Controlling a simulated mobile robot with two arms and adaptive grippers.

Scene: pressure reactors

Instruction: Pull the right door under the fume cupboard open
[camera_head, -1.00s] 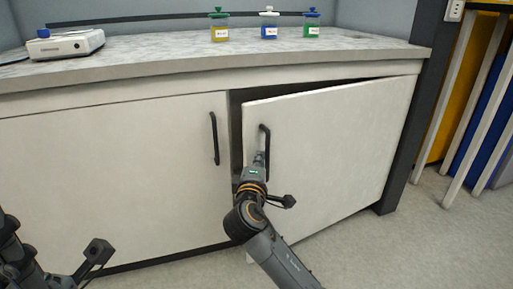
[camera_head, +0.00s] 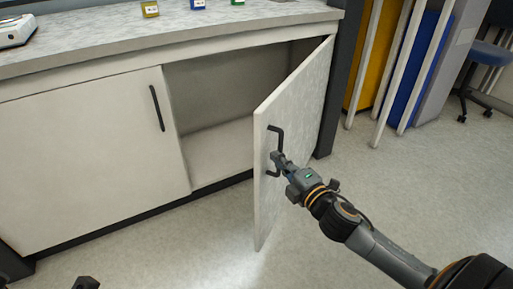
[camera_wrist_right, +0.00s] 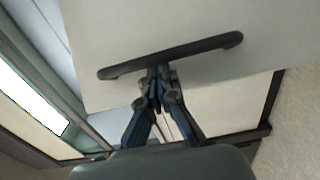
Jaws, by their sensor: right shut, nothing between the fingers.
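The right door (camera_head: 290,130) under the fume cupboard stands wide open, swung out on its right-hand hinge side, and the empty inside of the cupboard (camera_head: 225,95) shows. Its black bar handle (camera_head: 280,135) is on the door's outer face near the free edge. My right gripper (camera_head: 279,160) is at the handle; in the right wrist view its fingertips (camera_wrist_right: 158,75) are together at the middle of the bar handle (camera_wrist_right: 180,54). The fingers look closed with nothing held between them. The left door (camera_head: 90,150) is shut.
Yellow and blue panels (camera_head: 415,65) stand behind white posts at the right. The floor (camera_head: 430,170) in front is clear.

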